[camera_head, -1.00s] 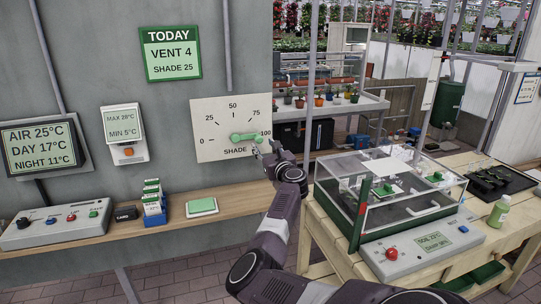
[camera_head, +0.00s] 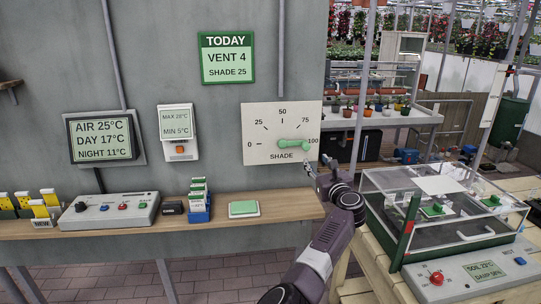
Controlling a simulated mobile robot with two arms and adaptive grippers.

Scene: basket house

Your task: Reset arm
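My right arm comes in from the bottom right, and its dark gripper (camera_head: 314,175) is just below the lower right corner of the white SHADE dial (camera_head: 262,128). The gripper is small and turned away, so whether its fingers are open or shut cannot be told. The green lever (camera_head: 294,147) on the dial points right, close to the 100 mark. No gap or contact between gripper and dial can be made out for sure. My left arm and gripper are not in view.
A wooden shelf (camera_head: 130,232) along the wall bears a control box (camera_head: 110,212), seed packets and a green pad (camera_head: 244,208). A green TODAY board (camera_head: 227,58) reads VENT 4, SHADE 25. At right, a clear propagator box (camera_head: 440,205) stands on a wooden bench, close to my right arm.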

